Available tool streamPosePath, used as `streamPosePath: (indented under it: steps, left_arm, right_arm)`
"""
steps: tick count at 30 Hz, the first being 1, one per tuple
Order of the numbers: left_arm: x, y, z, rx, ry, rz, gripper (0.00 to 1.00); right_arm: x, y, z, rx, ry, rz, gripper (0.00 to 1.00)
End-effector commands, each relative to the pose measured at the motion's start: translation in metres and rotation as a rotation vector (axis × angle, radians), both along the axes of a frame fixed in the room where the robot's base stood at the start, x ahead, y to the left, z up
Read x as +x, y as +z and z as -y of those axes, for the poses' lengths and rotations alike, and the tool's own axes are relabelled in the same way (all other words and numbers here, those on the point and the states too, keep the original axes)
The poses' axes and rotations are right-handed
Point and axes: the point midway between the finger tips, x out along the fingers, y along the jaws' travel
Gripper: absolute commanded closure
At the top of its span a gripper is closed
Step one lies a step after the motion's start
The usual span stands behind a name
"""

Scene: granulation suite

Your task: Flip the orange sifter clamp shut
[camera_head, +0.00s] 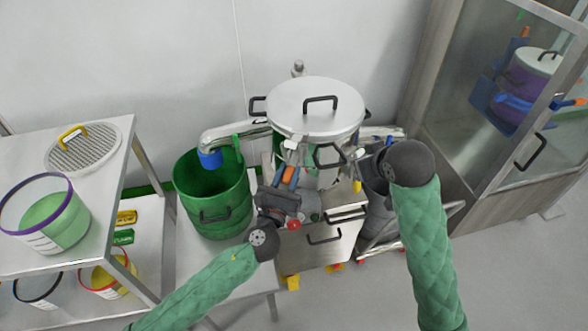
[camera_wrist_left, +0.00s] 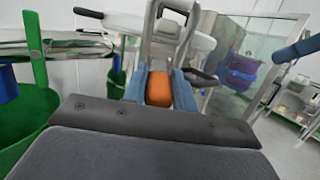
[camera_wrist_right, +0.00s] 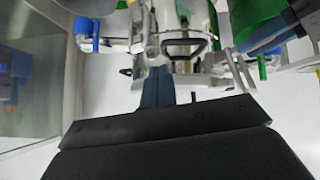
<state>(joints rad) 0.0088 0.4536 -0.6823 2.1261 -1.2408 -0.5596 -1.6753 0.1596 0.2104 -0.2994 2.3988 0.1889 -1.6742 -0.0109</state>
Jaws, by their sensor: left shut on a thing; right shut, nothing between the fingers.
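The sifter (camera_head: 316,108) stands at the back centre with a round steel lid and black handles. The orange clamp handle (camera_wrist_left: 158,88) sits between the two blue fingers of my left gripper (camera_wrist_left: 159,86), which is shut on it. A grey metal clamp loop (camera_wrist_left: 167,30) rises above the handle against the sifter's side. In the head view the orange handle (camera_head: 295,178) shows as a small strip beside the blue fingers. My right gripper is shut and empty in the right wrist view (camera_wrist_right: 157,87), near the sifter's right side. In the head view my right arm mostly hides it.
A green bin (camera_head: 213,195) stands left of the sifter. A steel shelf table (camera_head: 100,185) with tubs is farther left. A glass-fronted cabinet (camera_head: 500,130) stands at the right. A steel drawer unit (camera_head: 328,245) is below the sifter. Open floor lies at the front right.

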Motion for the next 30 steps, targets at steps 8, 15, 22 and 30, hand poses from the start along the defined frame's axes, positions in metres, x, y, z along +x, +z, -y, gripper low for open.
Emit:
streamPosePath:
  steps: [8, 15, 22, 30]
  left_arm:
    - [0.000, -0.001, 0.000, 0.000, 0.001, -0.001, 1.00]
    - [0.000, -0.001, 0.000, 0.000, 0.001, -0.001, 1.00]
    - [0.000, -0.001, 0.000, 0.000, 0.001, -0.001, 1.00]
    - [0.000, -0.001, 0.000, 0.000, 0.001, -0.001, 1.00]
  right_arm:
    - [0.021, 0.057, -0.027, -0.015, 0.168, 0.074, 1.00]
    - [0.017, 0.080, -0.057, -0.034, 0.374, 0.083, 1.00]
    - [-0.011, 0.065, -0.089, -0.023, 0.615, 0.023, 1.00]
    - [-0.039, 0.062, -0.109, -0.017, 0.863, 0.025, 1.00]
